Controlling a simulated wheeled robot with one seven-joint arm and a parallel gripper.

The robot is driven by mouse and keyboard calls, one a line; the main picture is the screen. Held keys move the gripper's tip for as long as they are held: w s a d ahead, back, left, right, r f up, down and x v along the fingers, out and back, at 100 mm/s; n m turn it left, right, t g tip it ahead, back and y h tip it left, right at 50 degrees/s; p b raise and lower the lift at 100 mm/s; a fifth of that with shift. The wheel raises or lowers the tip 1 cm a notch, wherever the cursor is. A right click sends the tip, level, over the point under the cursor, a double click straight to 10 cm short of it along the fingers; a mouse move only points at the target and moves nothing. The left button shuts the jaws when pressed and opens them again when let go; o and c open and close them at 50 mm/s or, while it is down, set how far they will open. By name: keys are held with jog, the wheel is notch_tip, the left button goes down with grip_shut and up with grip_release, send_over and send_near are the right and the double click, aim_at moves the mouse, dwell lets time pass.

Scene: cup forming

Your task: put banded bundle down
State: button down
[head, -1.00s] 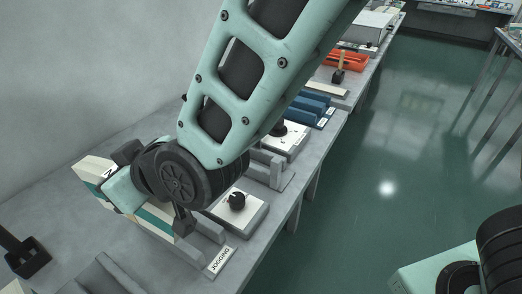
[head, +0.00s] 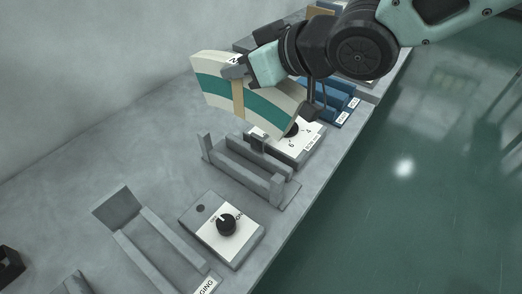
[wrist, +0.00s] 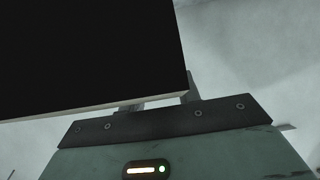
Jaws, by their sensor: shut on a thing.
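The banded bundle (head: 215,88) is a curved cream slab with a green stripe and a tan band around its middle. My gripper (head: 238,70) is shut on its upper edge and holds it tilted in the air. In the head view the bundle overlaps the far side of a grey cradle with upright posts (head: 240,166) and part of a white dial box (head: 303,143). In the wrist view a large black face, likely the bundle (wrist: 90,50), fills the upper left, close to my gripper.
A second white box with a black knob (head: 226,224) stands nearer on the grey bench (head: 100,180). A labelled grey rack (head: 150,250) is left of it. Blue trays (head: 340,100) lie farther back.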

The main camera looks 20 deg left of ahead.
notch_tip(320, 180, down, 17)
jog(key=b, duration=0.1)
dwell(0.4)
jog(key=shift+f+b, duration=0.1)
jog(key=shift+b, duration=0.25)
jog(key=c, duration=1)
grip_release()
jog(key=v, duration=1.2)
jog(key=shift+d, duration=0.1)
